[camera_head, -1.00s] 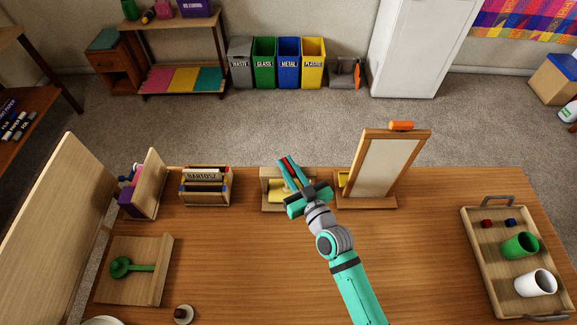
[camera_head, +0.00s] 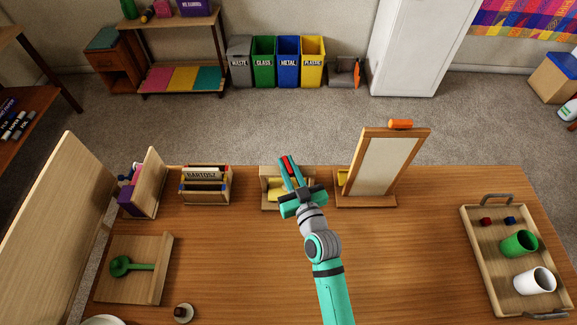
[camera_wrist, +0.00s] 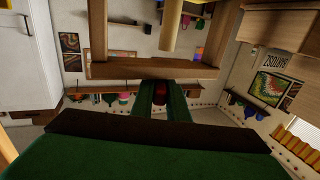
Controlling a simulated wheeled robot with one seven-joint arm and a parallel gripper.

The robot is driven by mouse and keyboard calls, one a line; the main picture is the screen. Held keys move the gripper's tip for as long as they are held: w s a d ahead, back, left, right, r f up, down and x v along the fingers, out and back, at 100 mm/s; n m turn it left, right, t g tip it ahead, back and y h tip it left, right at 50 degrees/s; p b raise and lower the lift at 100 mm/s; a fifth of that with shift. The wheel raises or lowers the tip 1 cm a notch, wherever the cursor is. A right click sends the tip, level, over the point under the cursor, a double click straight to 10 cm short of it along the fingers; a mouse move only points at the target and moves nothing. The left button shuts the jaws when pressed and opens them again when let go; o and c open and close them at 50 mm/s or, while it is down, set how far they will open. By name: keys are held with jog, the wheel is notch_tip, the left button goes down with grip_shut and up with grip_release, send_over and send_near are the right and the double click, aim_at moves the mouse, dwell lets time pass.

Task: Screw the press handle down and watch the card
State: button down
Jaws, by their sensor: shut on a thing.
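The press (camera_head: 266,202) is a small wooden frame with a yellow part (camera_head: 277,190), near the back edge of the table at the centre. My gripper (camera_head: 290,168) reaches over it from the front and covers much of it. Its green fingers are shut on a red handle (camera_head: 287,163). In the wrist view the red handle (camera_wrist: 160,87) shows between the fingertips, below a wooden beam (camera_wrist: 150,69). I cannot make out a card, nor how far down the handle is.
A wooden stand with a pale panel (camera_head: 385,165) rises close to the right of the press. A box marked BARTOSZ (camera_head: 206,196) stands to the left. A tray (camera_head: 479,250) with cups and small cubes is at the right. The table's front middle is clear apart from my arm.

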jog(key=shift+a+r, duration=0.15)
jog(key=shift+r, duration=0.1)
jog(key=c, duration=1.7)
grip_release()
jog(key=shift+s+d+f, duration=0.1)
jog(key=shift+s+d, duration=0.2)
jog(key=shift+s, duration=0.15)
jog(key=v, duration=1)
